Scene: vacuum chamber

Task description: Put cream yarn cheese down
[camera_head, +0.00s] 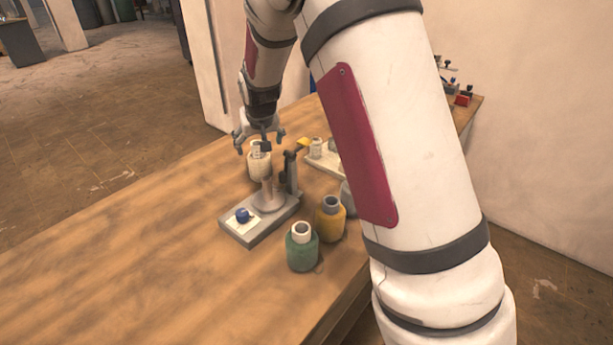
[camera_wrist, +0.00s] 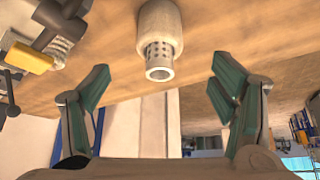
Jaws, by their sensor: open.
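The cream yarn cheese (camera_head: 259,165) is a cream spool-like cylinder with a narrower, holed neck. It stands upright on the wooden table, behind the grey stand. My gripper (camera_head: 260,139) is open just above it, fingers spread to either side of its top. In the wrist view the cheese (camera_wrist: 160,28) lies ahead of my open gripper (camera_wrist: 159,88), centred between the spread fingers, with clear gaps on both sides. Nothing is held.
A grey stand (camera_head: 256,229) with a blue knob on its base is in front of the cheese. Green (camera_head: 302,252) and yellow (camera_head: 330,222) yarn cheeses stand to its right. A pale tray (camera_head: 323,160) lies behind, partly hidden by my arm. The table's left side is bare.

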